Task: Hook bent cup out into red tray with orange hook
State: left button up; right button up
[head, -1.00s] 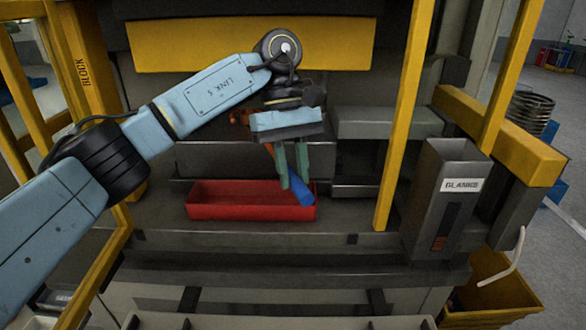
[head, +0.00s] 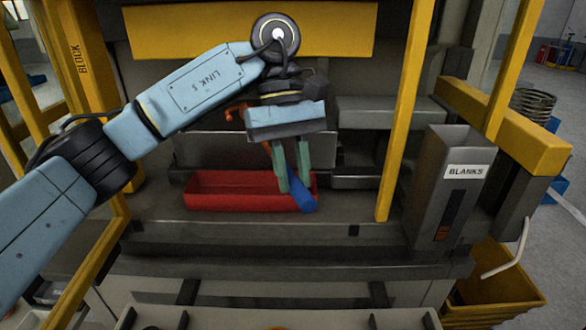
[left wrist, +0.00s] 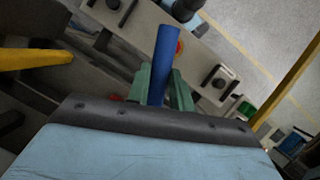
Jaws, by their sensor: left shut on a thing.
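My left gripper (head: 291,180) has green fingers shut on a blue handle (head: 303,193), at the right end of the red tray (head: 225,203). The handle slants down to the right past the fingers, overlapping the tray's right end in the picture; I cannot tell whether it touches. An orange hook piece (head: 236,113) shows behind the left side of the gripper and looks like the tool's other end. In the left wrist view the blue handle (left wrist: 166,62) sticks out between the green fingers. The bent cup cannot be made out. My right gripper is not in view.
The tray stands on a dark press ledge (head: 330,236). A yellow post (head: 398,130) rises to the right of the gripper. A grey chute labelled BLANKS (head: 428,190) stands further right. A yellow bar (head: 250,35) crosses above. The ledge between tray and post is clear.

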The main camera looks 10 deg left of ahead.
pick_arm(q)
jog(key=shift+s+d+b, duration=0.2)
jog(key=shift+s+b, duration=0.1)
jog(key=shift+s, duration=0.5)
jog(key=shift+s+d+b, duration=0.15)
jog(key=shift+s+b, duration=0.2)
jog(key=shift+s, duration=0.45)
jog(key=shift+s+d+b, duration=0.2)
jog(key=shift+s+b, duration=0.1)
jog(key=shift+s, duration=0.5)
jog(key=shift+s+d, duration=0.1)
jog(key=shift+s, duration=0.1)
jog(key=s+b, duration=0.1)
jog(key=s, duration=0.1)
jog(key=s+d+b, duration=0.1)
jog(key=s, duration=0.1)
jog(key=shift+s, duration=0.2)
jog(key=shift+w+a+r+p, duration=0.1)
jog(key=shift+w+r+p, duration=0.3)
jog(key=shift+r, duration=0.25)
dwell(1.0)
jog(key=shift+r, duration=0.3)
jog(key=shift+r+p, duration=1.65)
jog(key=shift+r, duration=0.8)
